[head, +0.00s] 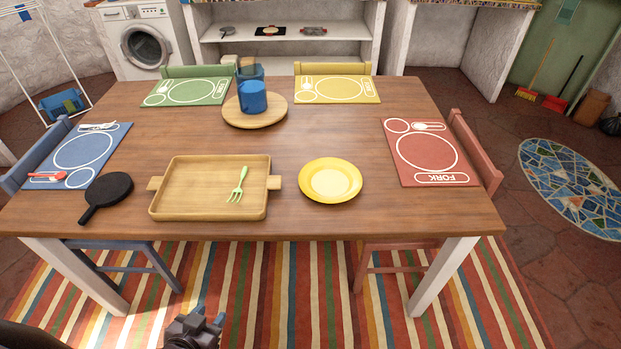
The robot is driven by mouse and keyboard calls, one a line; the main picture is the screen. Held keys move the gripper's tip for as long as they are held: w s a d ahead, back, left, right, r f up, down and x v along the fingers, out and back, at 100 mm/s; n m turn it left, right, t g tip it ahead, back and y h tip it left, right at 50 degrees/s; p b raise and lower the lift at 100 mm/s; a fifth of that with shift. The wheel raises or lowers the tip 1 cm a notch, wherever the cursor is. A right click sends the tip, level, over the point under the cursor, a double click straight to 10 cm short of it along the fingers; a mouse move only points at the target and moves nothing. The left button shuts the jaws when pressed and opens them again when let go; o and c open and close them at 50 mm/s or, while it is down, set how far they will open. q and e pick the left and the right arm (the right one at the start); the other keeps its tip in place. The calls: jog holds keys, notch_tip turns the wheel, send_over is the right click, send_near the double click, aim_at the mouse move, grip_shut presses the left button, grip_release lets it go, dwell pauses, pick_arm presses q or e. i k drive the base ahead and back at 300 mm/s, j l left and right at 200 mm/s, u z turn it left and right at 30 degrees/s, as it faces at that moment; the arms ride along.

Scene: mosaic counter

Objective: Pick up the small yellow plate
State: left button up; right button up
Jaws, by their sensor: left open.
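The small yellow plate (331,181) lies flat on the wooden table (330,125), near its front edge and right of the wooden tray. It is round with a paler centre, and nothing covers it. My left gripper (206,322) shows at the bottom of the head view, over the striped rug and below the table's front edge. It is open and empty, well apart from the plate, to its lower left. My right gripper is out of view.
A wooden tray (180,192) holds a green fork (237,187). A black pan (107,194) lies to its left. Blue cups (252,98) stand on a round board (276,111). Placemats lie around the edges, including a red one (427,172). Chairs surround the table.

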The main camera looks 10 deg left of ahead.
aim_at(328, 180)
jog(key=i+l+u, duration=0.1)
jog(key=l+u, duration=1.5)
jog(key=l, duration=0.25)
